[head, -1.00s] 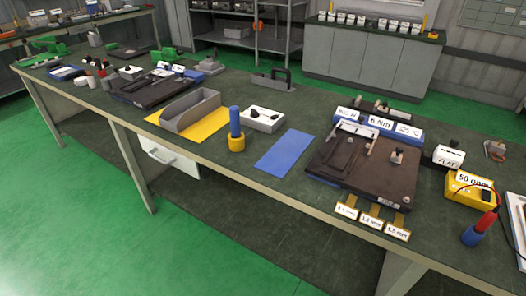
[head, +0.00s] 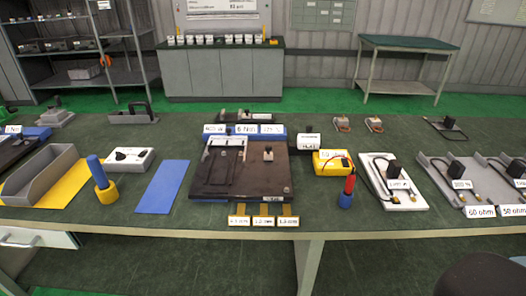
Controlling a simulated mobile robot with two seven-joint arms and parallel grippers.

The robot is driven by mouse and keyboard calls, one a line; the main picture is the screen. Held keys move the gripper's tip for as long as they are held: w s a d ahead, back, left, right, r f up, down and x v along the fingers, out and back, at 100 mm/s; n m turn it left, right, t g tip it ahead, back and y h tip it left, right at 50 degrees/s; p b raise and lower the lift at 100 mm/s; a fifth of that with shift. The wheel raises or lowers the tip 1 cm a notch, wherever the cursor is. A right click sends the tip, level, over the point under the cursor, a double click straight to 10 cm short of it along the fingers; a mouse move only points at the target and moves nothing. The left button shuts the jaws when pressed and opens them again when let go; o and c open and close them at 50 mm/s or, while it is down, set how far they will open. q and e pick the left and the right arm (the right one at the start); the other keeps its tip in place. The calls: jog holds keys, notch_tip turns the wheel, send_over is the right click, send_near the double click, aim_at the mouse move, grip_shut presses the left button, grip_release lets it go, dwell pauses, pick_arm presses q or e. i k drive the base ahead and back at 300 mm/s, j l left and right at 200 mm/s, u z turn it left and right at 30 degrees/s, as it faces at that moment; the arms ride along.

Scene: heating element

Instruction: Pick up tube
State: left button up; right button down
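I cannot tell for certain which thing is the tube. A blue upright cylinder in a yellow base (head: 100,178) stands left of the middle of the bench, leaning a little. A red and blue cylindrical piece (head: 347,190) stands near the front edge, right of the middle. A grey open trough (head: 40,178) sits on a yellow mat at the left; its inside is partly hidden. Neither gripper can be made out. A dark rounded shape shows at the bottom right, too unclear to name.
The dark fixture board (head: 240,185) fills the middle of the green bench (head: 330,240), with labelled tabs at its front. A blue mat (head: 162,187) lies left of it. A yellow meter (head: 333,162), a white tray (head: 410,197) and a grey tray (head: 440,178) stand right. The front strip is mostly clear.

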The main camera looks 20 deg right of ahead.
aim_at(392, 176)
jog(key=z, duration=1.75)
jog(key=u, duration=0.1)
